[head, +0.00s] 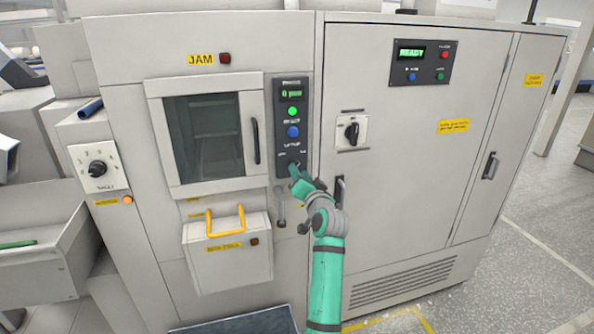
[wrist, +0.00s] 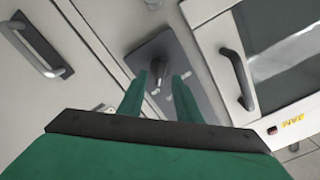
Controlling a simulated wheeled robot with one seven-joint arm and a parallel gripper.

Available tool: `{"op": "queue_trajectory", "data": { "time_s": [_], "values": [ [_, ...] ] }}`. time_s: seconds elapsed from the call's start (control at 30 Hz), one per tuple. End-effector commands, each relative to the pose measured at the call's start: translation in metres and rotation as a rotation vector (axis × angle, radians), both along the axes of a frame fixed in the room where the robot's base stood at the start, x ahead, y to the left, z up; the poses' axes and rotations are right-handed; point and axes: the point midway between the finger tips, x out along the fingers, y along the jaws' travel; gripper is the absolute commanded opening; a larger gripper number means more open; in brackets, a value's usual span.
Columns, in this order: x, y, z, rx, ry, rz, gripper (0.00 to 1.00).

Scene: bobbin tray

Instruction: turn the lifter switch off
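My gripper (head: 297,175) is at the lower end of a dark control panel (head: 291,110) beside the windowed door. In the wrist view, a grey knob (wrist: 157,79) on a dark plate (wrist: 150,50) shows between the two fingers of my gripper (wrist: 160,78). The fingers are open, one on each side of the knob; contact cannot be told. In the head view the gripper mostly hides this knob. Other rotary switches are on the left box (head: 97,168) and on the cabinet (head: 352,131).
The window door's handle (wrist: 235,80) is right of the fingers in the wrist view. A cabinet handle (head: 340,189) is close to my wrist. A bin with a yellow handle (head: 226,219) juts out lower left. Open floor (head: 540,235) lies at right.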

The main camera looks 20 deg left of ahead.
Motion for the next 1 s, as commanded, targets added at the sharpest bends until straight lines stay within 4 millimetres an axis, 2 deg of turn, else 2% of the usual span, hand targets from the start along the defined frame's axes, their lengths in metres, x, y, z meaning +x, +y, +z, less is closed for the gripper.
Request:
{"op": "queue_trajectory", "data": {
  "time_s": [0.1, 0.27, 0.63, 0.67, 0.7, 0.8, 1.0],
  "values": [
    [0.013, 0.009, 0.000, -0.001, 0.000, 0.001, 0.31],
    [0.024, 0.016, 0.000, 0.000, -0.001, -0.001, 0.31],
    [0.026, 0.024, 0.000, 0.000, -0.001, 0.004, 0.31],
    [0.026, 0.023, 0.000, 0.000, -0.001, 0.004, 0.29],
    [0.026, 0.022, 0.000, -0.001, -0.001, 0.004, 0.19],
    [0.027, 0.020, 0.000, 0.000, -0.002, 0.002, 0.00],
    [0.027, 0.018, 0.001, -0.001, -0.003, -0.001, 0.00]
  ]
}}
